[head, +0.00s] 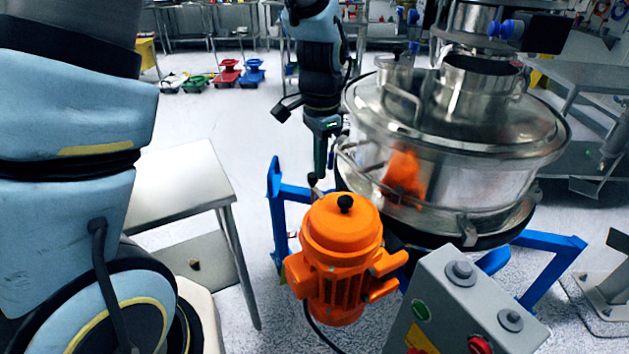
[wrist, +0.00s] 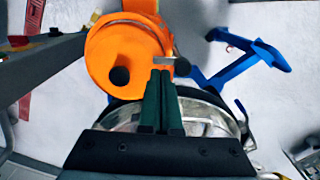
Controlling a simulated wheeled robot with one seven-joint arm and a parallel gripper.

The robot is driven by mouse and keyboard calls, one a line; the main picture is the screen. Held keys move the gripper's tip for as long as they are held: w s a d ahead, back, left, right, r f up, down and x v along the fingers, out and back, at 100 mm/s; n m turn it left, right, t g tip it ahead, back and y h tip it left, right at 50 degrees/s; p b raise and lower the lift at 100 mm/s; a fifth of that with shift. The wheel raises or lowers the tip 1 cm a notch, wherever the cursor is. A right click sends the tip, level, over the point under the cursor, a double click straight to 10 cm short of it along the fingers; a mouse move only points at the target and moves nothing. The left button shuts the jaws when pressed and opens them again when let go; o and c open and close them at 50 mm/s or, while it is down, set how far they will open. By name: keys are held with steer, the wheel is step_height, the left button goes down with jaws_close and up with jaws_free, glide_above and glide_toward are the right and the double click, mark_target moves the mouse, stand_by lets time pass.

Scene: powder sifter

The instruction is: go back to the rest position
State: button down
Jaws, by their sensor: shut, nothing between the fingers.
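My gripper (head: 319,172) hangs fingers down in the middle of the head view, beside the left edge of the steel sifter drum (head: 462,160) and behind the orange motor (head: 342,240). In the wrist view its two green fingers (wrist: 160,76) lie side by side, shut with nothing between them. The orange motor (wrist: 128,55) shows past the fingertips there, and part of the steel sifter (wrist: 203,120) shows under the fingers. I cannot tell how far the fingertips are from the motor.
A blue frame (head: 545,262) carries the sifter. A grey control box (head: 455,300) with buttons stands at the front right. A steel table (head: 185,185) stands at the left. Small coloured carts (head: 228,75) stand on the floor at the back. Open floor (head: 225,125) lies left of the sifter.

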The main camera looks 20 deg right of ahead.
stand_by(0.3)
steer(key=a+r+n, duration=0.1)
steer(key=a+n, duration=0.7)
steer(key=a, duration=0.6)
steer(key=w+a+r+n+t, duration=0.1)
steer(key=a+n, duration=0.6)
steer(key=a, duration=0.7)
steer(key=shift+a+r+n+t, duration=0.3)
steer(key=shift+r+n, duration=0.1)
steer(key=shift+r, duration=0.4)
steer(key=shift+w, duration=0.15)
stand_by(0.4)
